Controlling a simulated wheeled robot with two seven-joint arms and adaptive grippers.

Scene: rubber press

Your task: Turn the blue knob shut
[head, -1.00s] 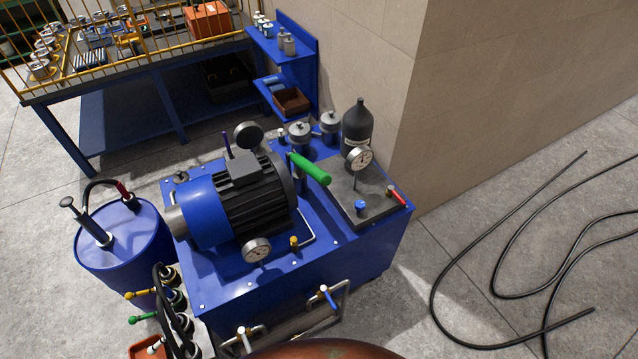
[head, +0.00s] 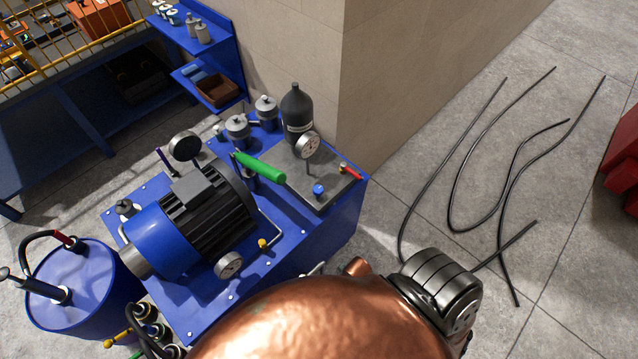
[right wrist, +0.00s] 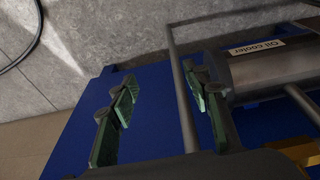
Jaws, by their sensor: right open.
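A small blue knob (head: 318,189) stands on the grey plate (head: 330,200) at the right end of the blue press unit, beside a red lever. My copper-coloured right arm fills the bottom of the head view and hides the unit's front edge. My right gripper (right wrist: 160,82) shows only in the right wrist view. Its green-padded fingers are apart. A grey pipe (right wrist: 182,95) runs between them in the picture; I cannot tell its depth. No blue knob can be made out in the wrist view. My left gripper is not in view.
The blue motor (head: 190,215), a green handle (head: 260,166), gauges and a black bottle (head: 297,115) crowd the unit's top. A cylinder labelled "Oil cooler" (right wrist: 265,72) lies beside the right fingers. Black hoses (head: 510,170) lie on the floor at right.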

